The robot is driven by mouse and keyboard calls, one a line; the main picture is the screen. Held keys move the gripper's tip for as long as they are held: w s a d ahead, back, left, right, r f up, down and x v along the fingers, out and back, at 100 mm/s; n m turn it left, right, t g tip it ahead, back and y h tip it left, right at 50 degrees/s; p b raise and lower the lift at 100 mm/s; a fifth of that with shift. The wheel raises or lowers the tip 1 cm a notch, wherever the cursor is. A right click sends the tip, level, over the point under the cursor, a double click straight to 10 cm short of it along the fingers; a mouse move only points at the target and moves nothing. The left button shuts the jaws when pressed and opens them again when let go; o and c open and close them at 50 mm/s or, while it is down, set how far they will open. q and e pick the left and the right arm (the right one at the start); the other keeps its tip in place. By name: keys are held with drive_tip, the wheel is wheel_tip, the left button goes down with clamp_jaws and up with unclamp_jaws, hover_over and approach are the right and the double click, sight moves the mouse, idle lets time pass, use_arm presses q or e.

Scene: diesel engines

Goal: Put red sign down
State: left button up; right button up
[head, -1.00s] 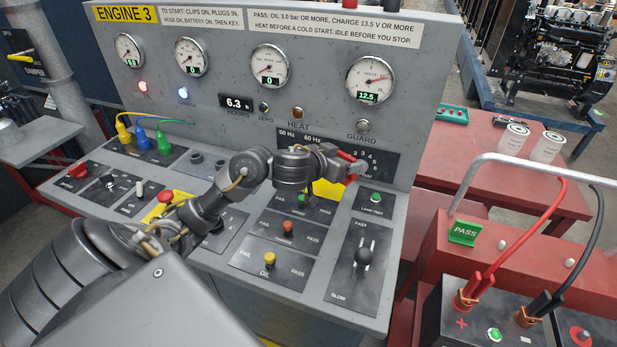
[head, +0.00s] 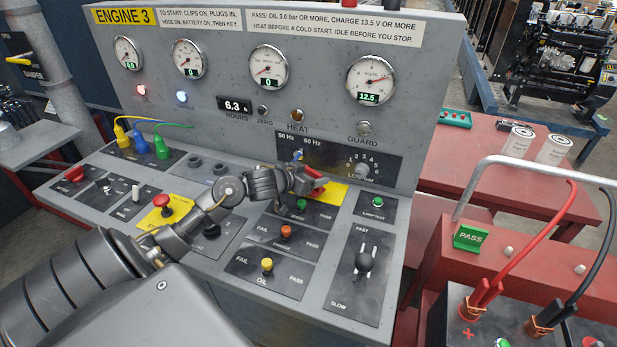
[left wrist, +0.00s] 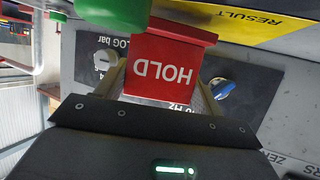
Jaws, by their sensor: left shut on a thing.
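The red sign (left wrist: 170,70), lettered HOLD, is gripped in my left gripper (left wrist: 160,85). Its lettering is upside down in the left wrist view. In the head view only small red parts of the sign (head: 317,190) show past my left gripper (head: 310,182), which is over the panel left of the yellow label (head: 336,194). I cannot tell whether the sign touches the panel. My right gripper is not in view.
The sloped panel has green, orange and yellow knobs (head: 267,265) below my gripper. A lever (head: 363,262) stands to the right. A large green knob (left wrist: 118,12) is close to the sign in the left wrist view. A green PASS sign (head: 470,237) stands on the red bench.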

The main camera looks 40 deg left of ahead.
use_arm(q)
drive_tip(key=shift+w+f, duration=0.1)
drive_tip(key=shift+f, duration=0.55)
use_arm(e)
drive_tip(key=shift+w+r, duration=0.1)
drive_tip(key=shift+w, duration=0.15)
use_arm(q)
drive_tip(key=o, duration=1)
drive_tip(key=shift+f, duration=0.1)
drive_tip(key=shift+c, duration=0.2)
